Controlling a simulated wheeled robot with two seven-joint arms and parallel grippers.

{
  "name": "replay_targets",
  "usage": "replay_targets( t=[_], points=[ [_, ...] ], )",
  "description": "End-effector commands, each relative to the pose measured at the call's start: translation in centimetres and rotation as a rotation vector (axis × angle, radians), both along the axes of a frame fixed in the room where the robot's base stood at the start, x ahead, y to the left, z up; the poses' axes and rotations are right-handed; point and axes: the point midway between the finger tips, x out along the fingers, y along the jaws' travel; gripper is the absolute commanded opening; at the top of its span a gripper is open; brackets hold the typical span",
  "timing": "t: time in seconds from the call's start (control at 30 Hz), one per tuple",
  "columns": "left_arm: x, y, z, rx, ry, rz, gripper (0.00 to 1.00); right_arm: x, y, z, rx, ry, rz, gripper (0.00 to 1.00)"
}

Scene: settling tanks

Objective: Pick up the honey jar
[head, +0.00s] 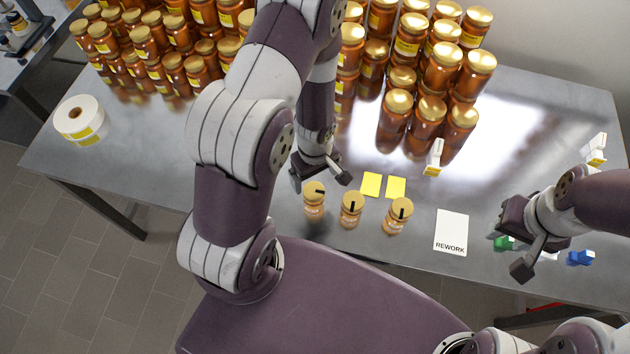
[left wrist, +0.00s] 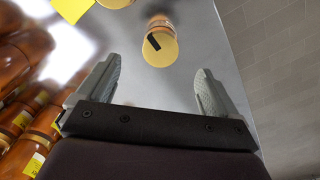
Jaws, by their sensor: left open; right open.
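Three small honey jars with gold lids and black marks stand in a row near the table's front edge: a left one (head: 314,198), a middle one (head: 351,208) and a right one (head: 397,215). My left gripper (head: 320,178) is open and empty, just behind the left jar. In the left wrist view, one small jar (left wrist: 160,45) shows ahead of the open fingers (left wrist: 158,75), roughly centred between them and apart from both. Part of another gold lid (left wrist: 115,2) shows at the top edge. My right gripper (head: 514,252) is open at the table's right side.
Many large amber jars (head: 427,118) are stacked at the back. Two yellow cards (head: 371,185) lie behind the small jars. A white REWORK card (head: 451,232) lies to their right. Green (head: 503,243) and blue (head: 580,258) pieces lie near my right gripper. A label roll (head: 80,118) sits far left.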

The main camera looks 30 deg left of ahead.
Motion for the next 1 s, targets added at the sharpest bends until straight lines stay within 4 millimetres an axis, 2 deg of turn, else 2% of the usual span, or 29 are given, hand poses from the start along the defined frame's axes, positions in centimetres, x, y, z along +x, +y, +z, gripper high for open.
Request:
replay_targets(
  t=[0.03, 0.13, 0.37, 0.53, 0.63, 0.83, 0.87, 1.0],
  points=[
    [-0.1, 0.0, -2.6, 0.000, 0.002, 0.002, 0.94, -0.1, 0.0, -2.2, 0.000, 0.002, 0.000, 0.43],
    [-0.1, 0.0, -4.8, 0.001, 0.001, 0.001, 0.94, -0.1, 0.0, -3.5, 0.000, 0.002, 0.000, 0.43],
    [0.1, 0.1, -7.3, 0.000, 0.000, 0.000, 0.94, 0.0, 0.0, -4.2, 0.000, 0.001, 0.000, 0.43],
    [0.3, 0.4, -10.5, 0.000, 0.002, 0.000, 0.94, 0.0, 0.0, -4.6, 0.000, 0.001, 0.000, 0.43],
    [0.3, 0.4, -11.4, 0.001, 0.001, 0.000, 0.94, 0.0, 0.0, -4.7, 0.000, 0.001, 0.000, 0.43],
    [0.3, 0.4, -11.5, 0.000, 0.000, 0.000, 0.94, 0.0, 0.0, -4.6, 0.000, 0.001, 0.000, 0.43],
    [0.3, 0.4, -11.5, 0.000, 0.000, 0.000, 0.90, 0.0, 0.0, -4.6, 0.000, 0.001, 0.000, 0.43],
    [0.3, 0.4, -11.4, 0.000, 0.000, -0.001, 0.45, 0.0, 0.0, -4.6, 0.000, 0.001, 0.000, 0.43]
  ],
)
